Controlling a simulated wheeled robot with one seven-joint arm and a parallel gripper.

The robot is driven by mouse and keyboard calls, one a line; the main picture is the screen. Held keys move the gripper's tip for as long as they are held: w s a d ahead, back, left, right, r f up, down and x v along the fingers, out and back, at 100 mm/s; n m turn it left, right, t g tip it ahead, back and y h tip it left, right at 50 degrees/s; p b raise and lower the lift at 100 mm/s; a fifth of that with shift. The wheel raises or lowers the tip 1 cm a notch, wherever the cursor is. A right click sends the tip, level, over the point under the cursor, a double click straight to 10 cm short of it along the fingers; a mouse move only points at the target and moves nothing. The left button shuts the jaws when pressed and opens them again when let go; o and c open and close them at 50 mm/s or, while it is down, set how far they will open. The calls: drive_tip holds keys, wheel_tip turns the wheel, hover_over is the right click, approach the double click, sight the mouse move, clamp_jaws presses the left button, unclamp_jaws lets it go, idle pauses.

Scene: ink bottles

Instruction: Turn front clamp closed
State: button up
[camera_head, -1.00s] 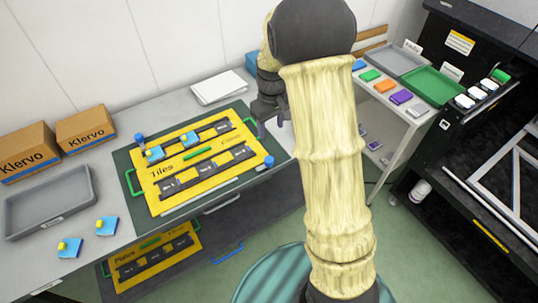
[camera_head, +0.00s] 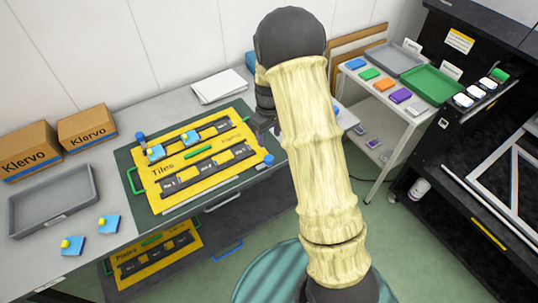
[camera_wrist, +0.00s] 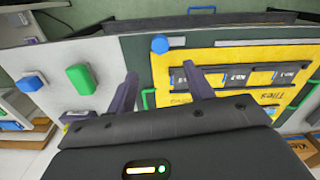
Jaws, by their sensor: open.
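A yellow board marked "Tiles" (camera_head: 165,190) lies on a dark green base on the bench, with dark slots in it. I take the front clamp to be the round blue knob (camera_head: 269,160) at the board's front right corner; it also shows in the wrist view (camera_wrist: 160,43). Another blue knob (camera_head: 140,137) is at the back left corner. My gripper (camera_wrist: 161,90) is open and empty above the board's right edge, with the front knob beyond its fingertips and apart from them. In the head view the fingers are mostly hidden by my arm.
A grey tray (camera_head: 52,200) and boxes (camera_head: 88,127) are at left. A green block (camera_wrist: 80,78) lies on the grey surface beside the board.

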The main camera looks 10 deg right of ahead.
sight(269, 158)
wheel_tip(269, 158, down, 12)
drive_tip(key=shift+r+p, duration=0.25)
drive_tip(key=shift+p, duration=0.8)
drive_tip(key=shift+c, duration=0.2)
drive_tip(key=c, duration=0.9)
